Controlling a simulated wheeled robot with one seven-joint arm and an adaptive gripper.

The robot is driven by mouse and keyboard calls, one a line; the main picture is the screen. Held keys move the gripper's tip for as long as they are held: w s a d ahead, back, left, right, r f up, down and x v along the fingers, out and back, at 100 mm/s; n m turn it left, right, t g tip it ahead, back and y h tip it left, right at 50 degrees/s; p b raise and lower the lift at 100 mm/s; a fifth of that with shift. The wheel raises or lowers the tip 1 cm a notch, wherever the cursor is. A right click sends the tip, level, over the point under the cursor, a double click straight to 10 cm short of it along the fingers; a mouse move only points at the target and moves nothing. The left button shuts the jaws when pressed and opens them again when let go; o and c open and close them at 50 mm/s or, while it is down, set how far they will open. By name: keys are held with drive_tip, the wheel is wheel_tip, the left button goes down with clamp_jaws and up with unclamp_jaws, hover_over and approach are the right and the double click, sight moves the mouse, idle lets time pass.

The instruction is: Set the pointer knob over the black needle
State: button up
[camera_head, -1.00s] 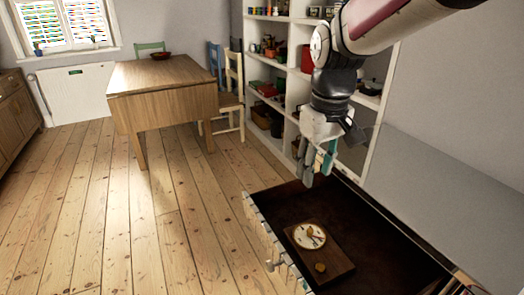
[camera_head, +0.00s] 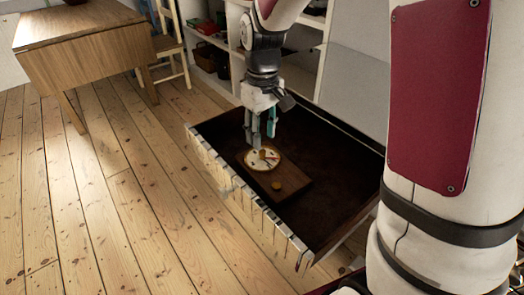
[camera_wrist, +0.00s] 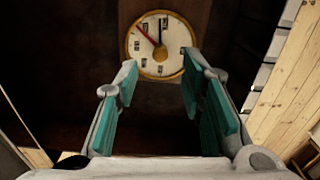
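A round dial (camera_head: 255,163) with a white face and brass rim sits on a brown wooden board (camera_head: 295,187) inside the open drawer. In the wrist view the dial (camera_wrist: 173,67) shows a black needle (camera_wrist: 160,30) pointing straight up and a red pointer (camera_wrist: 145,34) pointing up and left, apart from it. My gripper (camera_head: 261,138) points down just above the dial's far side. Its teal-padded fingers are apart and empty (camera_wrist: 158,88).
The drawer (camera_head: 335,140) has a dark bare floor around the board and a pale front edge (camera_head: 240,195) close to the dial. White shelves stand behind it. A wooden table (camera_head: 85,40) and a chair (camera_head: 172,45) stand at upper left. Floorboards at left are clear.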

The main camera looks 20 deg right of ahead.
sight(262, 151)
wheel_tip(262, 151, down, 5)
drive_tip(key=shift+f+b, duration=0.15)
drive_tip(key=shift+b, duration=0.55)
clamp_jaws()
